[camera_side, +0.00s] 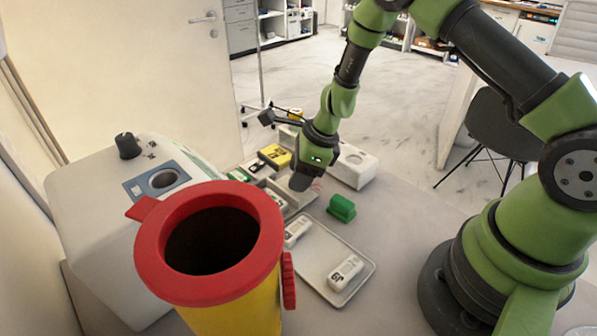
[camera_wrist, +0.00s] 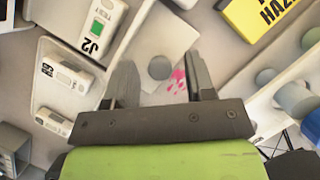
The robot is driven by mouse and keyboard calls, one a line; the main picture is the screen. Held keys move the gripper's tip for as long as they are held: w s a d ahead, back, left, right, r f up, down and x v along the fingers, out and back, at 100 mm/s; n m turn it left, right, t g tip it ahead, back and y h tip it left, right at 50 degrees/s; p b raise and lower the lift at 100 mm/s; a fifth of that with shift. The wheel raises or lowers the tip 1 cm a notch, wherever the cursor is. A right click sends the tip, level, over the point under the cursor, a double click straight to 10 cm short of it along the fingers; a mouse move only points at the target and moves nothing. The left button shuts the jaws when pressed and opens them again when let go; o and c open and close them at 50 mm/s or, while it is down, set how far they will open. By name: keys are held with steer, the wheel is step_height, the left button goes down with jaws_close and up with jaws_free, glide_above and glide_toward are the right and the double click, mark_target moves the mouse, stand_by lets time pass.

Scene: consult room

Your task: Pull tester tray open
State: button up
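My gripper (camera_wrist: 160,78) points down, its two dark fingers apart on either side of a round grey knob (camera_wrist: 159,67). A gap shows between the knob and each finger. The knob stands on a pale grey surface, which looks like the tester tray (camera_wrist: 152,42), with pink spots beside it. I cannot tell how far out the tray is. In the side view my gripper (camera_side: 300,182) is low over the grey compartmented unit (camera_side: 292,204) and hides the knob.
A shallow tray (camera_side: 318,270) holds white devices (camera_side: 345,272). A green block (camera_side: 341,207), a yellow box (camera_side: 275,156) and a white box (camera_side: 352,166) stand close by. A red-rimmed yellow bin (camera_side: 230,300) and a white machine (camera_side: 95,215) are at left.

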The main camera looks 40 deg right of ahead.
steer(key=shift+r, duration=0.1)
steer(key=v, duration=0.9)
steer(key=shift+s+r, duration=0.2)
steer(key=shift+r, duration=0.15)
steer(key=shift+d, duration=0.15)
steer(key=s+a+r+n+t, duration=0.1)
steer(key=s+a+r+n, duration=0.1)
steer(key=s+r+n, duration=0.35)
steer(key=s+a+r+n+t, duration=0.1)
steer(key=s+a+r+n, duration=0.1)
steer(key=r+n, duration=0.65)
steer(key=s+r+n+t+h, duration=0.1)
steer(key=s+r+n+t, duration=0.1)
steer(key=s+r+n, duration=0.3)
steer(key=s+n, duration=0.4)
steer(key=s, duration=0.2)
steer(key=shift+s+r, duration=0.2)
steer(key=shift+s, duration=0.2)
